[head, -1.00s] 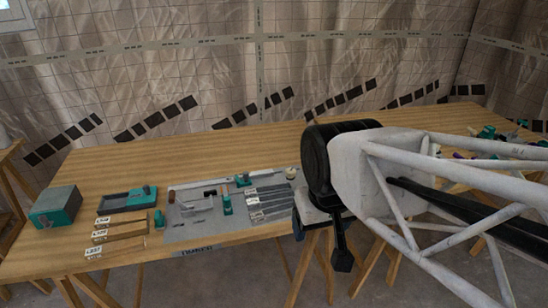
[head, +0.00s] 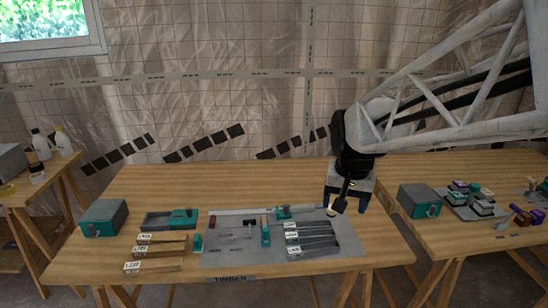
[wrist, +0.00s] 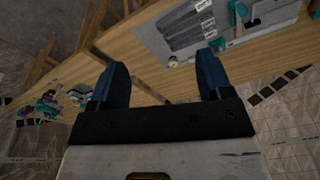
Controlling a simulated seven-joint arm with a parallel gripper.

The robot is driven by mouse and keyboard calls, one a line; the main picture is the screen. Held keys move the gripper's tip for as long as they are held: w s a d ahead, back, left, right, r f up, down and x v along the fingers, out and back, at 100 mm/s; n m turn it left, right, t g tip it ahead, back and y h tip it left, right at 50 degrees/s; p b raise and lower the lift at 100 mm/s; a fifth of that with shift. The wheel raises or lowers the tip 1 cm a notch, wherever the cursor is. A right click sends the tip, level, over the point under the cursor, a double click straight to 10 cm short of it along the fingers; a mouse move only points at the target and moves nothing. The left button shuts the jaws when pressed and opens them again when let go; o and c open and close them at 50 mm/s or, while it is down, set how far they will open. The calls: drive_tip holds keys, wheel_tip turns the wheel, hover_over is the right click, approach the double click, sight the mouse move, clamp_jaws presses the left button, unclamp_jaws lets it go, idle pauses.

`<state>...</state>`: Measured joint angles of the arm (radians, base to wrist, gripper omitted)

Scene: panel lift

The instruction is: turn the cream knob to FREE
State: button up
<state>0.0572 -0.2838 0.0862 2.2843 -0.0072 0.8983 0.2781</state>
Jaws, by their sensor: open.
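The cream knob (head: 331,211) is at the right end of the grey panel (head: 222,257), partly hidden by my gripper in the head view. In the wrist view the small pale knob (wrist: 173,63) shows between the fingertips, nearer the right finger. My gripper (head: 345,206) points down with its blue fingers apart; the fingers also show in the wrist view (wrist: 162,66). It holds nothing and looks above the panel's right edge. The gap to the knob cannot be judged. The knob's setting and any FREE mark are too small to read.
Dark labelled strips (head: 312,240) and teal blocks (head: 265,236) lie on the panel. A teal-and-grey box (head: 103,217) and labelled wooden pieces (head: 160,248) are on the left. A second table at right holds another box (head: 418,200). The wooden table (head: 130,185) is bare behind the panel.

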drive_tip(key=w+d+f+m, duration=0.2)
drive_tip(key=w+f, duration=0.1)
drive_tip(key=w, duration=0.6)
drive_tip(key=w+d+f+m, duration=0.15)
drive_tip(key=w+f, duration=0.25)
drive_tip(key=w, duration=0.5)
drive_tip(key=w+d+f+m, duration=0.1)
drive_tip(key=w+d+f, duration=0.1)
drive_tip(key=w+f, duration=0.3)
drive_tip(key=w+d+f+m+g, duration=0.1)
drive_tip(key=w+d+f, duration=0.1)
drive_tip(key=w+f, duration=0.3)
drive_tip(key=w+d+f+m, duration=0.1)
drive_tip(key=w+d+f, duration=0.2)
drive_tip(key=w+f, duration=0.2)
drive_tip(key=shift+w+f+m+g, duration=0.15)
drive_tip(key=shift+w+m+g, duration=0.05)
drive_tip(key=shift+w, duration=0.4)
drive_tip(key=shift+w+f+m+g, duration=0.1)
drive_tip(key=shift+w+m+g, duration=0.1)
drive_tip(key=shift+w, duration=0.35)
drive_tip(key=shift+w+d+f, duration=0.1)
drive_tip(key=shift+w+f, duration=0.25)
drive_tip(key=shift+f, duration=0.1)
drive_tip(key=shift+f, duration=3.9)
drive_tip(key=shift+c, duration=0.2)
